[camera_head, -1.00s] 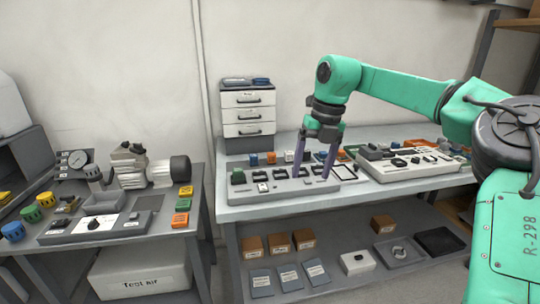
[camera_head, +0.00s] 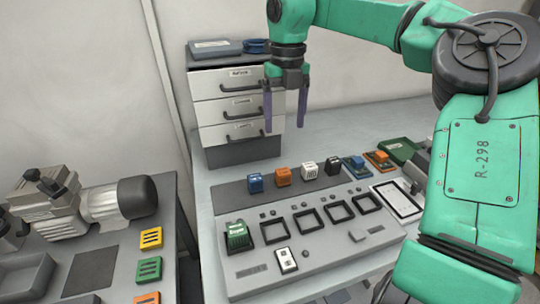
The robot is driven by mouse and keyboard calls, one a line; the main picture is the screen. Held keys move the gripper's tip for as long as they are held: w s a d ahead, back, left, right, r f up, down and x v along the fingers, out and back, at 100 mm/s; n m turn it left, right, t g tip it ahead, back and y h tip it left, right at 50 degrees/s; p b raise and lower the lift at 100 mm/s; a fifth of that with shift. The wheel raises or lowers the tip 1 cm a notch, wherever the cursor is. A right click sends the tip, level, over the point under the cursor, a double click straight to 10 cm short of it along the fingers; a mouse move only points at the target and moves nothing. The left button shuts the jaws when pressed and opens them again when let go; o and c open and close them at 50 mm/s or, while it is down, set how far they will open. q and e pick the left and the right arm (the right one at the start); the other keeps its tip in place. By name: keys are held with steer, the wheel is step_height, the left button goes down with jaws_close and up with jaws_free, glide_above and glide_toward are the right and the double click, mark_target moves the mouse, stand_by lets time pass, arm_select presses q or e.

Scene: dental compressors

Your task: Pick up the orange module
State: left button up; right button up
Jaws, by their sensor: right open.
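The orange module (camera_head: 283,176) is a small block standing upright on the dark strip at the back of the bench. It stands between a blue module (camera_head: 255,182) and a white module (camera_head: 309,171), with a black module (camera_head: 333,167) further right. My right gripper (camera_head: 285,127) is open and empty, pointing down. In the picture it is above and behind the module row, in front of the drawer unit, and apart from the orange module. My left gripper is not in view.
A grey panel (camera_head: 262,272) with empty square frames and a green module (camera_head: 238,236) lies in front of the row. A drawer unit (camera_head: 222,91) stands behind. More blue and orange pieces (camera_head: 380,158) lie at right. A second table with a compressor (camera_head: 110,199) is at left.

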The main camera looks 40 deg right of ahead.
glide_above(283, 171)
step_height(283, 171, down, 7)
steer(key=shift+s, duration=0.1)
step_height(283, 171, down, 7)
steer(key=shift+r+p, duration=0.1)
steer(key=shift+p, duration=0.3)
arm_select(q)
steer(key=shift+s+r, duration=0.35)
arm_select(e)
jaws_close()
